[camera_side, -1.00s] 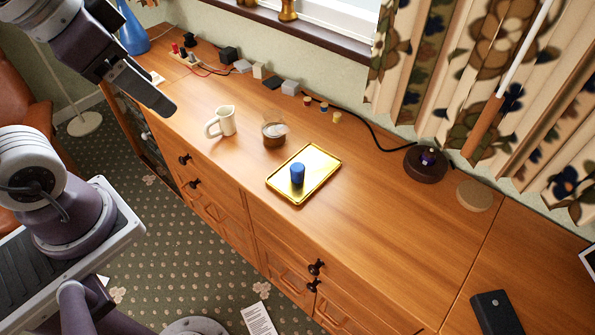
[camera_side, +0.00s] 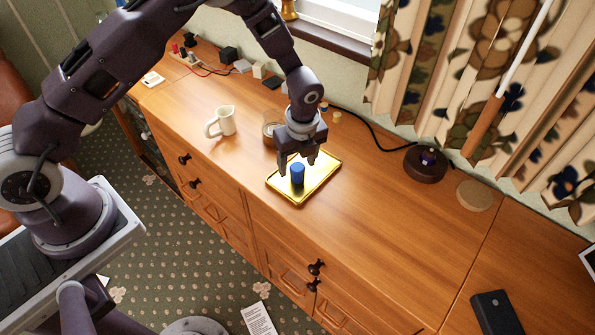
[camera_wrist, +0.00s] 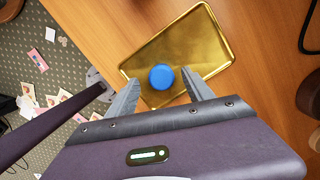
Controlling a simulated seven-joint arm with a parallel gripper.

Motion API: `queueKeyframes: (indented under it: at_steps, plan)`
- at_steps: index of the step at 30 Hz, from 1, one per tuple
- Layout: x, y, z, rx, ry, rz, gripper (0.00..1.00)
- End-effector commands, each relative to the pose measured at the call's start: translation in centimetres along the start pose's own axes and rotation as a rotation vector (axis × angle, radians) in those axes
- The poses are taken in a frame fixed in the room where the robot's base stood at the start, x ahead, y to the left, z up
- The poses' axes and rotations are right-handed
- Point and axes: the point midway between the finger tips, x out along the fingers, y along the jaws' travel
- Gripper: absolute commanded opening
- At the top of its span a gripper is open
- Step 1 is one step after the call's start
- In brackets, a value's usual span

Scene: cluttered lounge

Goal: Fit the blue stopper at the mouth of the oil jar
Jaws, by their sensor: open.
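The blue stopper (camera_side: 298,174) stands upright on a gold tray (camera_side: 277,186). In the wrist view the stopper (camera_wrist: 162,77) shows as a round blue top. My gripper (camera_side: 297,166) is open, pointing down over the tray, with its fingers on either side of the stopper. In the wrist view a gap shows between the stopper and the fingers (camera_wrist: 161,81). A small glass jar with brown contents, seemingly the oil jar (camera_side: 269,128), stands behind the tray, partly hidden by my gripper.
A cream jug (camera_side: 224,121) stands left of the jar. Small blocks (camera_side: 259,71) and a black cable (camera_side: 372,137) lie along the wall. A dark round base (camera_side: 425,168) and a tan disc (camera_side: 474,195) are at the right. The wood right of the tray is clear.

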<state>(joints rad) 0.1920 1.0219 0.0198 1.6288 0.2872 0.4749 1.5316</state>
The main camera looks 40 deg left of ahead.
Motion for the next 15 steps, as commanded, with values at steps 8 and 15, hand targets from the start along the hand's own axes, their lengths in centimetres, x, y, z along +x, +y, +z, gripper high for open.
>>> queueKeyframes:
  at_steps: [8,15]
  plan:
    - [3.4,-0.2,-0.1,-0.003,0.000,0.001,0.60]
    - [3.3,-0.2,-0.1,-0.003,0.000,0.001,0.43]
